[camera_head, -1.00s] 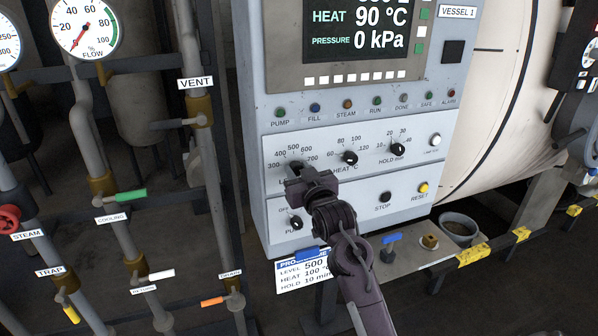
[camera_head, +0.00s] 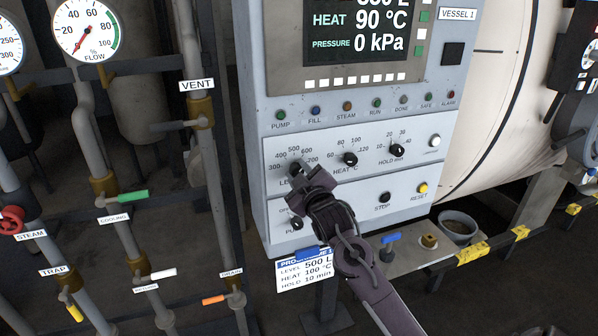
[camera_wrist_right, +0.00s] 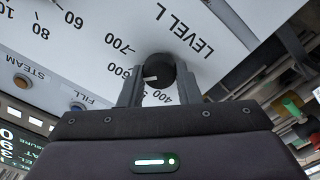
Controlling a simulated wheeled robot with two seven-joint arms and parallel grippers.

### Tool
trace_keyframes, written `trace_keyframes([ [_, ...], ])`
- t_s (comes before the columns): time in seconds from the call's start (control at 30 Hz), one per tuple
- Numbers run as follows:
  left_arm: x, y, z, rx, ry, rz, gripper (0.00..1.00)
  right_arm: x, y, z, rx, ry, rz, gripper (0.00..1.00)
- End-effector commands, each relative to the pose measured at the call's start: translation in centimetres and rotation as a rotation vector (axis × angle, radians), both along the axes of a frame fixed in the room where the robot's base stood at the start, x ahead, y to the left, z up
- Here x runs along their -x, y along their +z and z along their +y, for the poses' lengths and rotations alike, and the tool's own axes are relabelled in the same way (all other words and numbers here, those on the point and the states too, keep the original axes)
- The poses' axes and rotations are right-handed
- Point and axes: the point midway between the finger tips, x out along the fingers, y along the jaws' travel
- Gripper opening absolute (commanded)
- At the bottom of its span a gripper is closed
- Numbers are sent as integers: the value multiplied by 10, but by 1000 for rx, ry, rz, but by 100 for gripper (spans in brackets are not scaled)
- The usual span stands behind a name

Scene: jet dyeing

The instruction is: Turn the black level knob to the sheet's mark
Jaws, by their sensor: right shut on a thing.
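The black level knob (camera_head: 296,168) is at the left of the panel's dial row, partly hidden by my right gripper (camera_head: 305,178). The right wrist view shows the knob (camera_wrist_right: 160,66) between the two fingers, which are shut on it. Its white pointer line points left in that view, toward the 500 to 600 side of the scale; a finger hides part of the numbers, so I cannot tell the exact value. The sheet (camera_head: 292,284) hangs below the panel and reads LEVEL 500 L, HEAT 100, HOLD 10 min. My left gripper is not in view.
The heat knob (camera_head: 350,159) and hold knob (camera_head: 398,150) sit to the right on the same panel. The stop button (camera_head: 385,197) and yellow reset button (camera_head: 423,188) are below them. Pipes with coloured valve handles stand at the left.

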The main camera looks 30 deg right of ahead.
Motion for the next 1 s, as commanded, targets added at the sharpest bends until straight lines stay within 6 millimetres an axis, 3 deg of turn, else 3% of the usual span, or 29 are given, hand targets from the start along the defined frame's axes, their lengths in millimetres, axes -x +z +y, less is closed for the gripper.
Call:
trace_keyframes([
  [0.6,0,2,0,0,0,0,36,0,-2,1,534,1,128,7],
  [1.0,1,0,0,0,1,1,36,0,-3,1,706,2,170,7],
])
